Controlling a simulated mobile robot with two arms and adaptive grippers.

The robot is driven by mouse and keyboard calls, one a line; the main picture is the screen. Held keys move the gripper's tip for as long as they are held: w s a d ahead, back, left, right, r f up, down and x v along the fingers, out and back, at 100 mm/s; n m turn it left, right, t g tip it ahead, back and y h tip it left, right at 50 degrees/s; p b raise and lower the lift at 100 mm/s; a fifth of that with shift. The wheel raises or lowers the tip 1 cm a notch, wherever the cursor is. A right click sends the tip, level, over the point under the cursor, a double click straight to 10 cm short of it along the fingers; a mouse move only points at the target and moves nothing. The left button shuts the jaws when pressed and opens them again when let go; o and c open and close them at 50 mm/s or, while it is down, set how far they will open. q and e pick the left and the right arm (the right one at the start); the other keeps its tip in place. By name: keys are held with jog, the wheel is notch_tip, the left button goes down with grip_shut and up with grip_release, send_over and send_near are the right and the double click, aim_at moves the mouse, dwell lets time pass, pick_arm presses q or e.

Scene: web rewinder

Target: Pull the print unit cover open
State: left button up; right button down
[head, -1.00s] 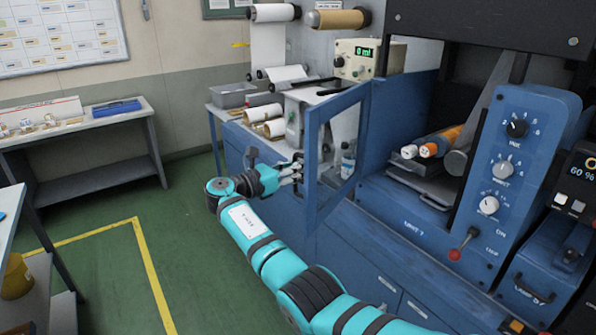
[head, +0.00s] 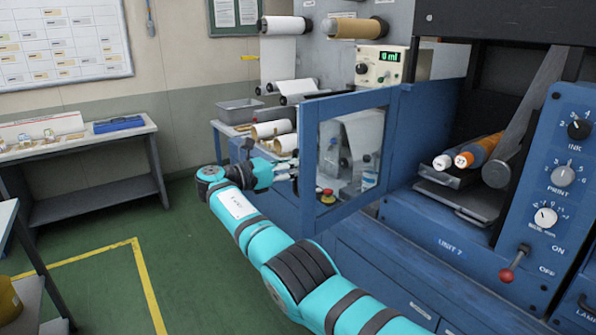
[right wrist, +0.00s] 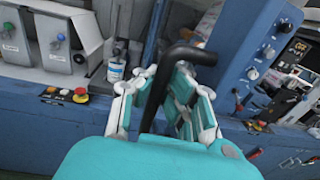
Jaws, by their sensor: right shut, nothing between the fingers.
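The print unit cover (head: 397,130) is a blue frame with a clear pane. In the head view it stands swung out from the blue machine, left of the open print unit bay. My right gripper (head: 291,170) is at the cover's free left edge, with shut, empty fingers. In the right wrist view a black bent bar handle (right wrist: 190,53) runs across the fingers of this gripper (right wrist: 160,82). I cannot tell whether they touch it. The handle is mostly hidden in the head view. My left gripper is not in view.
Behind the cover are a bench with rolls (head: 270,130) and a grey bin (head: 240,111). A red-knobbed lever (head: 507,274) is on the machine front at right. A side table (head: 80,150) stands at the left wall. The green floor (head: 90,220) between is clear.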

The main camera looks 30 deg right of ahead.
jog(key=shift+w+a+f+b, duration=0.25)
jog(key=shift+w+b, duration=0.05)
jog(key=shift+w, duration=0.2)
